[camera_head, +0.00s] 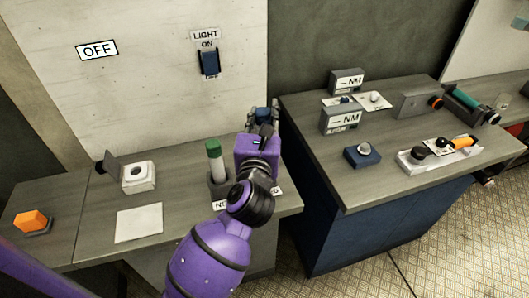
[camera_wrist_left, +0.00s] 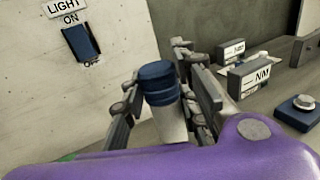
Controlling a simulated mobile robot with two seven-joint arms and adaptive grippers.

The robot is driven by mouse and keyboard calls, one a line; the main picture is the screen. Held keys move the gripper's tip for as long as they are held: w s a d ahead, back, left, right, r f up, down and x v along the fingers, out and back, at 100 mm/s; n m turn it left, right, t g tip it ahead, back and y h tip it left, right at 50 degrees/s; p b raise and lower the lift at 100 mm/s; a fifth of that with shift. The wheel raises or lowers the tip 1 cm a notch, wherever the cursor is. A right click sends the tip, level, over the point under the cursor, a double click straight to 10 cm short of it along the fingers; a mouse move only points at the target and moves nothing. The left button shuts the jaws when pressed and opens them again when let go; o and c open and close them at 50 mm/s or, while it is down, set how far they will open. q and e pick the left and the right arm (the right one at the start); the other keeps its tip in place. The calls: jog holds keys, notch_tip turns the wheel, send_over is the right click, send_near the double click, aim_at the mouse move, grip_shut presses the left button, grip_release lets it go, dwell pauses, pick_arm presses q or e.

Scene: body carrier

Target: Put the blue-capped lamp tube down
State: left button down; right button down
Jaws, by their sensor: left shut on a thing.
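The blue-capped lamp tube (camera_wrist_left: 158,85) is between the fingers of my left gripper in the left wrist view, cap up, with its pale body below. My purple arm hides its lower end. In the head view my left gripper (camera_head: 262,114) is shut on it above the back right of the left counter; its blue cap (camera_head: 262,118) shows between the fingers. Whether the tube touches anything below cannot be seen. A green-capped tube (camera_head: 214,158) stands upright in a dark holder (camera_head: 218,184) just left of my gripper. My right gripper is not in view.
The left counter (camera_head: 95,210) carries a white card (camera_head: 139,223), a white socket box (camera_head: 138,177) and an orange button (camera_head: 32,221). A light switch (camera_head: 209,65) is on the wall. The right counter (camera_head: 350,190) holds grey NM boxes (camera_head: 343,120) and a blue knob box (camera_head: 362,156).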

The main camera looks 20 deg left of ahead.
pick_arm(q)
notch_tip(320, 180, down, 2)
jog(key=shift+f, duration=0.1)
notch_tip(320, 180, down, 4)
jog(key=shift+r+b, duration=0.1)
jog(key=shift+b, duration=0.45)
jog(key=shift+f, duration=0.35)
jog(key=shift+r, duration=0.1)
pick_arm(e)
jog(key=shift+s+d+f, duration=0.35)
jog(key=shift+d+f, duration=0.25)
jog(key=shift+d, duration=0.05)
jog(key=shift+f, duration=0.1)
pick_arm(q)
jog(key=shift+f, duration=0.3)
jog(key=c, duration=1.4)
grip_release()
jog(key=shift+r, duration=0.1)
jog(key=shift+o, duration=0.2)
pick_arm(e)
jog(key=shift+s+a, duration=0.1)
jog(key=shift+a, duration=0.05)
